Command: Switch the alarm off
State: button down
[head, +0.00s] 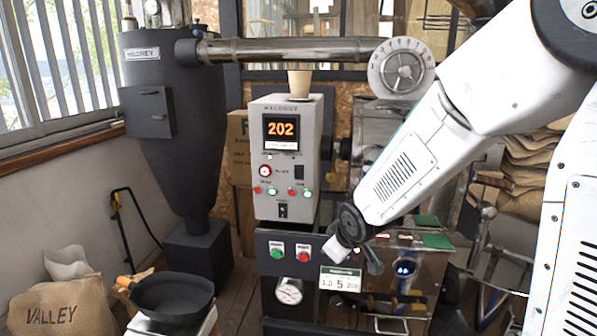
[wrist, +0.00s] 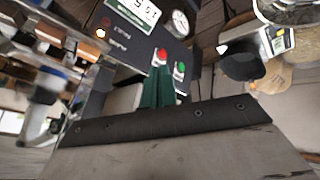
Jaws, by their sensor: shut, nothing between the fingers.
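The lower dark panel (head: 290,241) carries a green button (head: 277,254) and a red button (head: 303,256), each under a small label too small to read. In the wrist view the red button (wrist: 162,54) is lit, and the green button (wrist: 180,67) is beside it. My gripper (wrist: 160,72) is shut and empty, its green fingers pointing at the red button. I cannot tell whether they touch it. In the head view the gripper is just right of the red button, its fingertips not clearly visible. No label reading "alarm" is legible.
Above stands a grey control box (head: 258,128) with a display reading 202, a red-ringed knob (head: 264,171) and small red and green buttons. A dark pan (head: 172,296) is at the lower left.

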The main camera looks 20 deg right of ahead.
aim_at(299, 173)
jog(key=w+a+r+n+t+y, duration=0.25)
jog(key=w+a+n+t, duration=0.2)
jog(key=w, duration=0.45)
notch_tip(299, 173, up, 8)
jog(key=w+a+n+t+y, duration=0.2)
jog(key=a+n+t+y, duration=0.1)
jog(key=n+t+y, duration=0.1)
jog(key=shift+w+r+t, duration=0.2)
jog(key=shift+r+t, duration=0.05)
jog(key=shift+t, duration=0.4)
jog(key=w+d+r, duration=0.1)
jog(key=w+d, duration=0.2)
jog(key=w, duration=0.5)
jog(key=shift+d, duration=0.4)
dwell(0.6)
jog(key=shift+w+d, duration=0.15)
jog(key=shift+w, duration=0.2)
